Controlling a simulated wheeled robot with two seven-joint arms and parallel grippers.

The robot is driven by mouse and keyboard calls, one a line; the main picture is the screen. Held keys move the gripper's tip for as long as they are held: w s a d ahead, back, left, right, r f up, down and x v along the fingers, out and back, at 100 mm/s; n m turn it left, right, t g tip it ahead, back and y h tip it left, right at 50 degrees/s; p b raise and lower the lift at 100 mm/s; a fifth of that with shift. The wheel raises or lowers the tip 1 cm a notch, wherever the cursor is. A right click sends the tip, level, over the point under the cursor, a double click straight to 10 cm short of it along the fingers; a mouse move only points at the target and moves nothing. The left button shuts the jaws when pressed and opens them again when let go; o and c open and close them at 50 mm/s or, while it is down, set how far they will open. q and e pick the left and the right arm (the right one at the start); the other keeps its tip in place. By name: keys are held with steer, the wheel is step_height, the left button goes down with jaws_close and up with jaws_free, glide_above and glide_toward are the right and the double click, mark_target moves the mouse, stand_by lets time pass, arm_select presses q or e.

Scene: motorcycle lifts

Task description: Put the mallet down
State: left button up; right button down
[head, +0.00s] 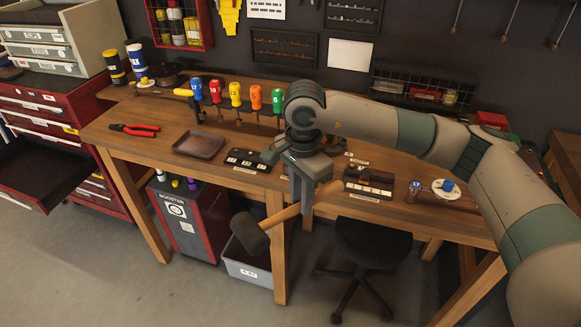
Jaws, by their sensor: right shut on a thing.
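The mallet has a dark head (249,233) and a pale wooden handle (284,214). My right gripper (303,205) is shut on the handle, and the mallet hangs tilted, with its head to the lower left. In the picture it overlaps the front edge of the wooden workbench (230,178) and a grey bin below. How high it is above the floor is hard to tell. My left gripper is not in view.
The bench carries red pliers (135,130), a brown tray (199,145), a row of coloured-handled drivers (235,95) and dark socket holders (368,184). A grey bin (250,272), a black stool (372,243) and a red-sided cabinet (187,220) stand below.

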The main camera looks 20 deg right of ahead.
steer(key=s+d+f+n, duration=0.1)
steer(key=s+f+n, duration=0.6)
steer(key=f, duration=0.1)
steer(key=s+d+f+n, duration=0.2)
steer(key=s+f+n, duration=0.4)
steer(key=s+f, duration=0.1)
steer(key=shift+d+f+n, duration=0.25)
steer(key=shift+f+n, duration=0.15)
steer(key=shift+w, duration=0.15)
